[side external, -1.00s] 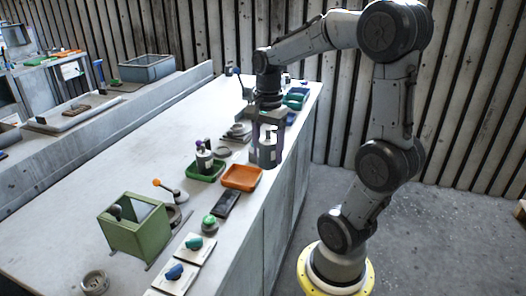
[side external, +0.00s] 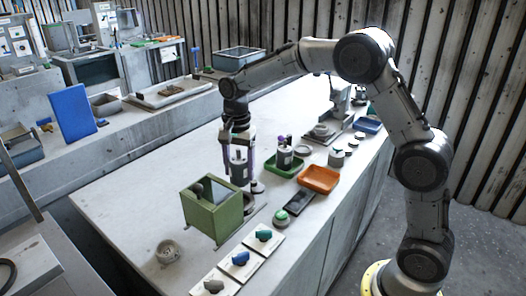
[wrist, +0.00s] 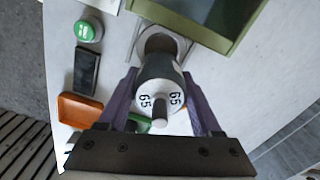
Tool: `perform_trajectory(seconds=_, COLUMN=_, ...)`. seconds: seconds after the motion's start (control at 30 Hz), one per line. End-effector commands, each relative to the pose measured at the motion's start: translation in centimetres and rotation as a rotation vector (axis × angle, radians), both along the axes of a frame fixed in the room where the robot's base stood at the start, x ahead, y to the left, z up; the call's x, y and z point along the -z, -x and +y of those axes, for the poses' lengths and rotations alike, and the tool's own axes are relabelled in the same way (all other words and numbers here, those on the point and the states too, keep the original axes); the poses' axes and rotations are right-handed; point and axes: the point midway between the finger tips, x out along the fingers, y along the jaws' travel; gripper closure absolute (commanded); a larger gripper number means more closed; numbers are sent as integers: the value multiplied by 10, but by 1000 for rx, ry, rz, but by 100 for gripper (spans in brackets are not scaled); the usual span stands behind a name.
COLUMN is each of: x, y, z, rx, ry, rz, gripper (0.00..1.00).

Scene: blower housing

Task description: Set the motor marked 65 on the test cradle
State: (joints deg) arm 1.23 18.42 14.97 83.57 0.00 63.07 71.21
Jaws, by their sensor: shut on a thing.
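The motor (wrist: 158,88), a grey cylinder with a white end marked 65 and a short shaft, is between the purple fingers of my gripper (wrist: 158,100). In the side view my gripper (side external: 239,160) is shut on the motor (side external: 238,171) and holds it upright beside the green box. A grey plate with a round fitting (wrist: 165,42) lies beyond the motor in the wrist view, partly hidden by it. It may be the test cradle; I cannot tell for sure, nor whether the motor touches it.
The open green box (side external: 212,207) stands close to my gripper. A green tray (side external: 279,168) holds another motor-like part (side external: 284,155). An orange tray (side external: 319,179), a green button (side external: 281,215) and several knob plates (side external: 240,259) line the right side. The bench's left is mostly clear.

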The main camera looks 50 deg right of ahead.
Motion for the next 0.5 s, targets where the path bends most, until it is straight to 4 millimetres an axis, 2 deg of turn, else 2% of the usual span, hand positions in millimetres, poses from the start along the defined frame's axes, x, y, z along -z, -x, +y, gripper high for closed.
perform_trajectory(seconds=0.13, x=5, y=0, z=9, rx=-21, ry=0, rz=-3, gripper=100)
perform_trajectory(seconds=0.5, x=37, y=0, z=9, rx=-21, ry=0, rz=-2, gripper=100)
